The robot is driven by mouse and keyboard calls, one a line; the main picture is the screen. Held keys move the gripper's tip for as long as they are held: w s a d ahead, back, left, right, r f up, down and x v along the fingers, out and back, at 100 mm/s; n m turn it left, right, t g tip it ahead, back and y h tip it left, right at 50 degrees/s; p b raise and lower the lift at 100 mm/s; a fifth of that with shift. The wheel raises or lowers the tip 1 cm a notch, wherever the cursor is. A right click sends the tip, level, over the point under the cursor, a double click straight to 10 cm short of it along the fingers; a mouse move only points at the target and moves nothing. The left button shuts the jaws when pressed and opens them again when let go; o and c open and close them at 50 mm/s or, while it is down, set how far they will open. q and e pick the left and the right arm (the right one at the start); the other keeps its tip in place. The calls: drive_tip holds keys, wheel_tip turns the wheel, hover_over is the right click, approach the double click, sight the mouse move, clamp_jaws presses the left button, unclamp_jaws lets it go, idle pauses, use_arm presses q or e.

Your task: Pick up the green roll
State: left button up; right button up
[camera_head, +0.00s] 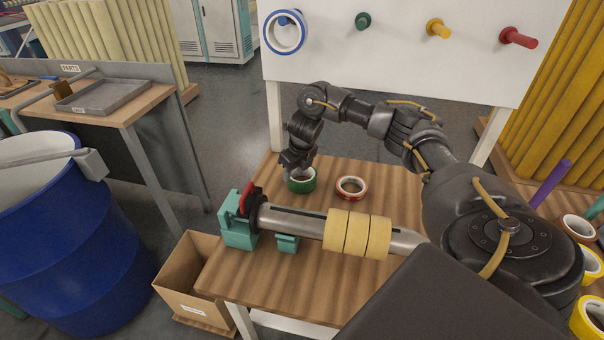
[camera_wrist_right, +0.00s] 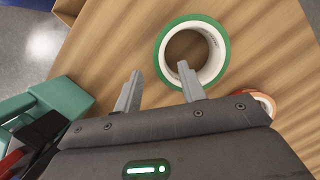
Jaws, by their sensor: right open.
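The green roll (camera_head: 303,187) lies flat on the wooden table, near its back edge. In the right wrist view the green roll (camera_wrist_right: 216,58) shows a green outer band and a white inner part around an open hole. My right gripper (camera_head: 297,168) is just above it, pointing down. In the wrist view the right gripper (camera_wrist_right: 158,72) is open and holds nothing. Its right finger overlaps the near part of the roll, and its left finger is outside the roll to the left. I cannot tell whether either touches it. My left gripper is not in view.
A red roll (camera_head: 352,197) lies right of the green roll. A metal spindle (camera_head: 297,221) with tan rolls (camera_head: 357,234) crosses the table in front. A white board (camera_head: 400,65) with coloured pegs, one carrying a blue roll (camera_head: 270,34), stands behind. A cardboard box (camera_head: 185,288) is front left.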

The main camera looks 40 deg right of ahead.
sight(292, 179)
drive_tip(key=shift+p+x, duration=0.65)
drive_tip(key=shift+x, duration=2)
drive_tip(key=shift+r, duration=0.1)
clamp_jaws()
